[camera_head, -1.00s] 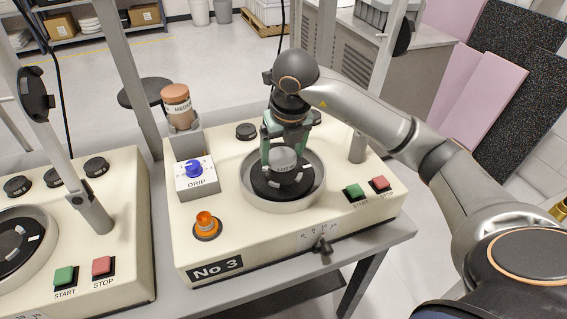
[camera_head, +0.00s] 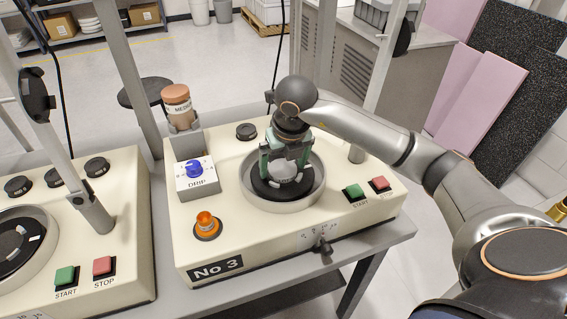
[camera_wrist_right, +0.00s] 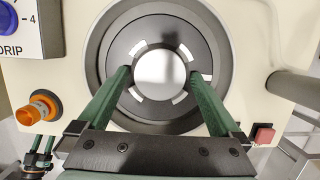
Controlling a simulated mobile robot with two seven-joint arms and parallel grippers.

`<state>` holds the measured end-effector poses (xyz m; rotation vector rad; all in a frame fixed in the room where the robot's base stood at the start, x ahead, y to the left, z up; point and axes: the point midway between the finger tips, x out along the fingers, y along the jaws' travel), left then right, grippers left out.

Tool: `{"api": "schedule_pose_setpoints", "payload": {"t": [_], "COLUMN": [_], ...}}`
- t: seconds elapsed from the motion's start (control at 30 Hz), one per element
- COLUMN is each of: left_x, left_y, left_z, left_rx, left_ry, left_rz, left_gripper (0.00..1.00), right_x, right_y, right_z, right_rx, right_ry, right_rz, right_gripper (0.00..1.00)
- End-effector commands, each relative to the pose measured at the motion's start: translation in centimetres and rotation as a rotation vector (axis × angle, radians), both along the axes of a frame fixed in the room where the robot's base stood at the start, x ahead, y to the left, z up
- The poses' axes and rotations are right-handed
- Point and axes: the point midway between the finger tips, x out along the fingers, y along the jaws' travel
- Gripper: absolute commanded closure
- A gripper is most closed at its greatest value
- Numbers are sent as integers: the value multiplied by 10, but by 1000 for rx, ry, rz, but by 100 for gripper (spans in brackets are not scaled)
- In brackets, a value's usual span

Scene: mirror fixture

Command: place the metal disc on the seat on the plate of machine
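The metal disc (camera_wrist_right: 160,74) is a round, bright silver piece; it also shows in the head view (camera_head: 285,171). It lies centred over the dark round plate (camera_wrist_right: 118,52), inside the grey ring bowl of machine No 3 (camera_head: 316,190). White marks surround the disc, and the seat beneath it is hidden. My right gripper (camera_head: 285,172), with green fingers, points down into the bowl. Its fingertips (camera_wrist_right: 160,76) stand at either side of the disc, seemingly against its edge. My left gripper (camera_wrist_right: 40,146) shows small at the lower left of the wrist view, its fingers apart and empty.
An orange knob (camera_head: 205,222), the blue DRIP dial (camera_head: 194,170) and a brown-capped bottle (camera_head: 177,100) stand left of the bowl. Green START (camera_head: 353,191) and red STOP (camera_head: 380,184) buttons are at the right. Grey posts rise behind the machine.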

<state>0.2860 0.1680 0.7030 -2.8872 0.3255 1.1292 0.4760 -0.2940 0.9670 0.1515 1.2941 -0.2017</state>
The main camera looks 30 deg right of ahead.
Motion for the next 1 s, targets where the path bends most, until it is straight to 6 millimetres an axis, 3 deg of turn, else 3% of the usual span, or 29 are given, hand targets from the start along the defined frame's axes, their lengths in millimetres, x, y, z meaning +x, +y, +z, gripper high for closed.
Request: {"api": "schedule_pose_setpoints", "payload": {"t": [0.27,0.73,1.0], "left_x": [0,0,0], "left_y": [0,0,0], "left_z": [4,6,13], "left_rx": [0,0,0], "left_ry": [0,1,1], "left_rz": [0,0,0], "left_gripper": [50,50,50], "right_x": [0,-24,-31], "right_y": [0,6,7], "right_z": [7,99,119], "right_rx": [0,-1,-1], "right_ry": [-1,-6,0], "right_rz": [0,0,0], "right_gripper": [0,0,0]}}
